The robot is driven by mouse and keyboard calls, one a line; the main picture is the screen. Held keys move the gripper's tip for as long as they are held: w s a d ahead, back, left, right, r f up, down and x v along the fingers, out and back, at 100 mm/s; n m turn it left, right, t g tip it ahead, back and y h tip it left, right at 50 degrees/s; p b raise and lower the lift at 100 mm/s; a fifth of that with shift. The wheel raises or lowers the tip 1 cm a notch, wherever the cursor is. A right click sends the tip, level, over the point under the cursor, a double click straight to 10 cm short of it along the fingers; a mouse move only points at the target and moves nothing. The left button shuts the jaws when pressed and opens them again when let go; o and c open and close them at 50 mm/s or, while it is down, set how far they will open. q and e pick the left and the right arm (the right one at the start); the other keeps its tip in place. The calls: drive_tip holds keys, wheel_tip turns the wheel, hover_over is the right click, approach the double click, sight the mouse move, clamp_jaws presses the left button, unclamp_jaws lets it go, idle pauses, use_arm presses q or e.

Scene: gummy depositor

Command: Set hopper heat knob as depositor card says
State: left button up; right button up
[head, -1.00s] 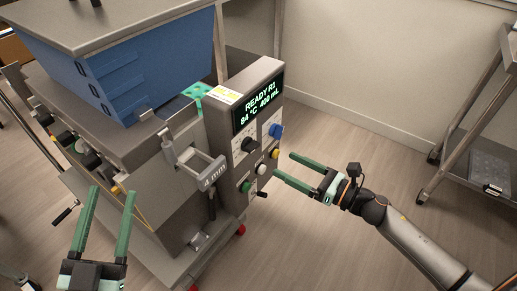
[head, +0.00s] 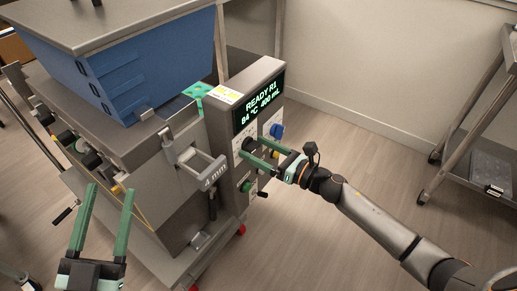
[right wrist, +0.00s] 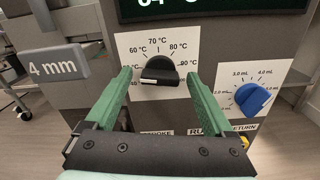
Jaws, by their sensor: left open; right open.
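In the head view my right gripper (head: 252,147) is at the control panel and partly hides the knob. The display (head: 259,103) reads READY R1, 84 °C, 400 mL. A small yellow and white card (head: 228,94) lies on the panel top; its text is unreadable. My left gripper (head: 110,189) is open and empty.
A blue volume knob (right wrist: 252,98) sits right of the heat knob; it also shows in the head view (head: 277,131). Buttons sit below. A "4 mm" block (right wrist: 58,67) juts out left of the panel.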

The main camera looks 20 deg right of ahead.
drive_tip(key=shift+c, duration=0.3)
drive_tip(key=c, duration=1.3)
